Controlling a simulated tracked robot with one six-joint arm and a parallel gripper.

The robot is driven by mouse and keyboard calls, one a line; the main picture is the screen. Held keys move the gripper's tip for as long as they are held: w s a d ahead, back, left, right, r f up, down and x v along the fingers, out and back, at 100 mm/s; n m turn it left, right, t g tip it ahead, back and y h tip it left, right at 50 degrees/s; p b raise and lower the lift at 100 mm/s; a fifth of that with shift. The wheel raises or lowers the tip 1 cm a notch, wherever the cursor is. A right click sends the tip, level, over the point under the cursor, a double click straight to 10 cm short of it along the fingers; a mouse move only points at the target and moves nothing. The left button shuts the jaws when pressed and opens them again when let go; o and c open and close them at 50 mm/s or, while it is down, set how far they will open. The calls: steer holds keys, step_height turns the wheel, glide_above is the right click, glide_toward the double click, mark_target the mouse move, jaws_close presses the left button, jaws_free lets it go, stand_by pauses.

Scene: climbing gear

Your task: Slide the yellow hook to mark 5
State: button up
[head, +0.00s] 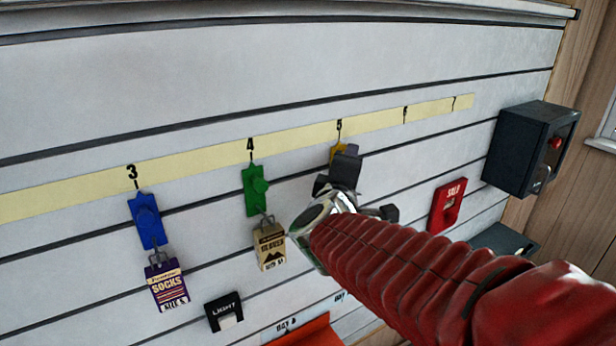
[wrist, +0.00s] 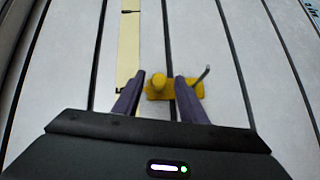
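The yellow hook (head: 337,151) is on the slatted wall just below mark 5 (head: 339,126) in the head view, largely hidden by my gripper (head: 346,168). In the wrist view the yellow hook (wrist: 188,91) lies level with a dark tick (wrist: 119,90) on the tape. Its round knob sits between the fingertips of my gripper (wrist: 159,79). A small gap shows on each side of the knob, so the fingers look open around it. The metal prong sticks out past the right finger.
A green hook (head: 256,190) with a tagged packet is below mark 4, and a blue hook (head: 148,220) with a socks packet is below mark 3. The tape toward marks 6 and 7 is clear.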

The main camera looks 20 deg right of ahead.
steer(key=f+v, duration=0.1)
steer(key=v, duration=1)
steer(key=shift+s+r, duration=0.35)
steer(key=shift+r, duration=0.1)
steer(key=shift+a, duration=0.15)
steer(key=shift+s, duration=0.1)
